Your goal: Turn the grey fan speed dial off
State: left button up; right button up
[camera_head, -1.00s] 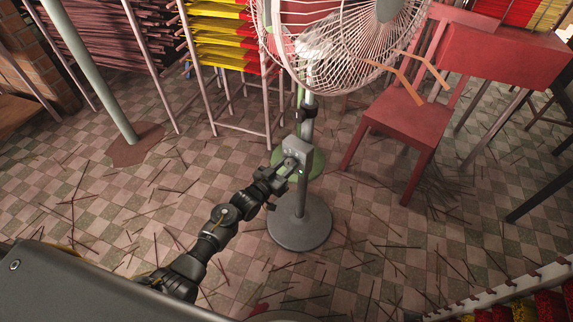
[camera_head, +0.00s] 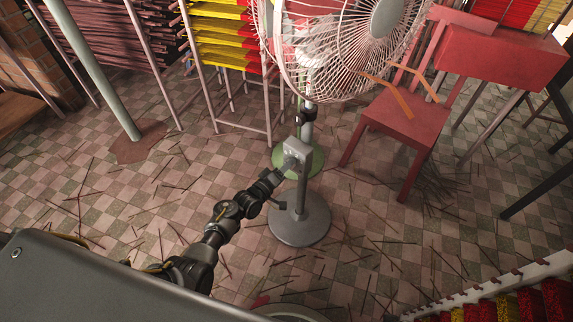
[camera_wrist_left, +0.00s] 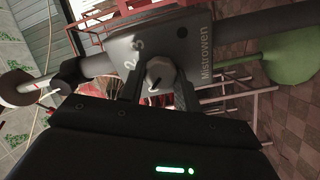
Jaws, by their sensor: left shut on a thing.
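The pedestal fan (camera_head: 345,45) stands on a round grey base (camera_head: 299,220). A grey control box (camera_head: 298,150) sits on its pole. In the left wrist view the control box (camera_wrist_left: 195,45) is large, with "Mistrowen" and some numerals printed on its face. The grey dial (camera_wrist_left: 160,73) sticks out from that face. My left gripper (camera_head: 287,168) reaches the box from the lower left. In the wrist view its two fingers (camera_wrist_left: 158,88) stand on either side of the dial and are shut on it. The dial's far side and exact setting are hard to read. My right gripper is out of view.
A red chair (camera_head: 405,125) stands right of the fan. Racks with yellow and red incense bundles (camera_head: 222,50) stand behind, and another rack (camera_head: 515,300) is at the lower right. Thin sticks litter the checkered floor. A green pole (camera_head: 95,75) rises at the left.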

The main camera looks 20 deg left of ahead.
pick_arm(q)
jog(key=shift+n+p, duration=0.45)
jog(key=shift+n, duration=1.25)
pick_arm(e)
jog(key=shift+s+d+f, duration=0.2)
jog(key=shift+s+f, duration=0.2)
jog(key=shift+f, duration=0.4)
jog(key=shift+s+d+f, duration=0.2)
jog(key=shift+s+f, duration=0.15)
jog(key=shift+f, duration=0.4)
pick_arm(q)
jog(key=o, duration=1)
jog(key=p+v, duration=0.2)
jog(key=v, duration=0.8)
jog(key=shift+s+a, duration=0.15)
jog(key=shift+s, duration=0.25)
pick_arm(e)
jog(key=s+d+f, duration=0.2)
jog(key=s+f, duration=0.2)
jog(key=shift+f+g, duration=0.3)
